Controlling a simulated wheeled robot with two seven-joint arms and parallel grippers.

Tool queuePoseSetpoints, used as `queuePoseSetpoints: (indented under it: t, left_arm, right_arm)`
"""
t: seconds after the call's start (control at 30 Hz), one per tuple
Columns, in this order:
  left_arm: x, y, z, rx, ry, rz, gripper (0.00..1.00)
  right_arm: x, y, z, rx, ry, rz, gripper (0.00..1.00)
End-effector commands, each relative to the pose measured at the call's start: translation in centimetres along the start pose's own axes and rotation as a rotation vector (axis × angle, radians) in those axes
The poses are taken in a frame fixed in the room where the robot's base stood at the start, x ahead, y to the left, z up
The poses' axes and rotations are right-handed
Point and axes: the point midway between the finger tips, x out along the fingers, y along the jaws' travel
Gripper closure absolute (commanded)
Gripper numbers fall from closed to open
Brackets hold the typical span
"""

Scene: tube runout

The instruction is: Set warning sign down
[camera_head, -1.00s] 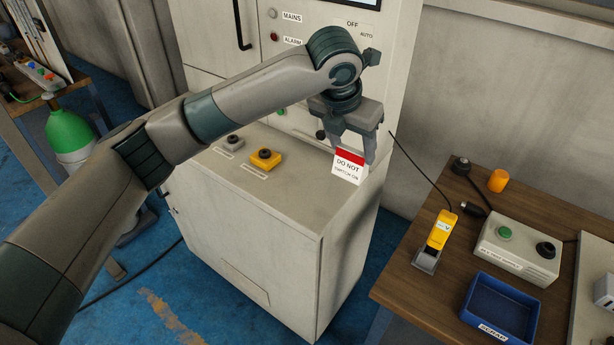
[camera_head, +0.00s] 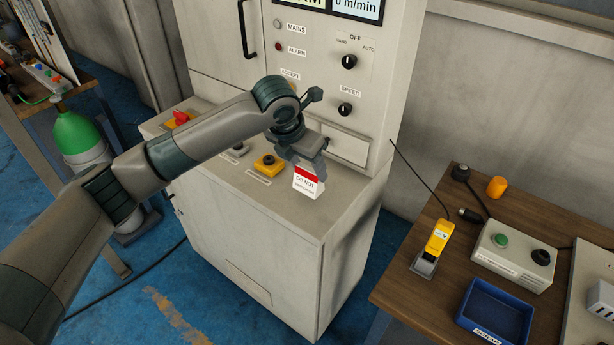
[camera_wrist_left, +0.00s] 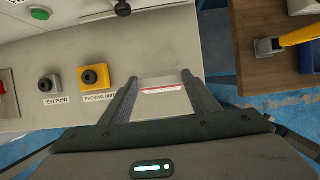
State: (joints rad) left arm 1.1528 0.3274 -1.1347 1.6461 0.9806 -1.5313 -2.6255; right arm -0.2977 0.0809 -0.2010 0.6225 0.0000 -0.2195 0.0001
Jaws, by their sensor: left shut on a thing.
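The warning sign (camera_head: 308,184) is a small white card with a red band reading "DO NOT". My left gripper (camera_head: 308,171) is shut on it and holds it, tilted, over the front right part of the cabinet's ledge (camera_head: 300,215). I cannot tell whether the sign touches the ledge. My right gripper is in neither view.
The yellow proving unit (camera_head: 270,165) and the grey test point (camera_head: 237,150) sit on the ledge left of the gripper. Knobs (camera_head: 349,62) are on the panel behind. A wooden table (camera_head: 400,285) at right holds a yellow tester (camera_head: 438,237), a button box (camera_head: 512,256) and a blue tray (camera_head: 497,308).

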Motion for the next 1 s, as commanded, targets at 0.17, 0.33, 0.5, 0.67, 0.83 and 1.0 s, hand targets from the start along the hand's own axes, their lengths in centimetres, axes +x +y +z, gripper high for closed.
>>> queuePoseSetpoints:
  t: [0.17, 0.33, 0.5, 0.67, 0.83, 1.0]
  left_arm:
    - [0.5, 0.0, -0.2, -0.001, 0.002, -0.001, 0.78]
    - [2.2, -0.1, -1.0, 0.0, 0.003, -0.002, 0.78]
    - [3.6, 0.0, -1.5, 0.0, 0.001, -0.001, 0.78]
    - [3.7, 0.0, -1.6, 0.0, 0.0, 0.0, 0.78]
    - [3.8, 0.0, -1.6, 0.0, 0.0, 0.0, 0.78]
    - [3.8, 0.0, -1.6, 0.0, 0.0, 0.0, 0.26]
  right_arm:
    - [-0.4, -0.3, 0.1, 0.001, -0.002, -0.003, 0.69]
    - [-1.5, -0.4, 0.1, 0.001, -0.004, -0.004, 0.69]
    - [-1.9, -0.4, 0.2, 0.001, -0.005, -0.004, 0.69]
    - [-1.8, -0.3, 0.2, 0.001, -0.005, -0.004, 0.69]
    - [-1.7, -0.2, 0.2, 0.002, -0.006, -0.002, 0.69]
    - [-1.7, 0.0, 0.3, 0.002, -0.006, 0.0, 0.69]
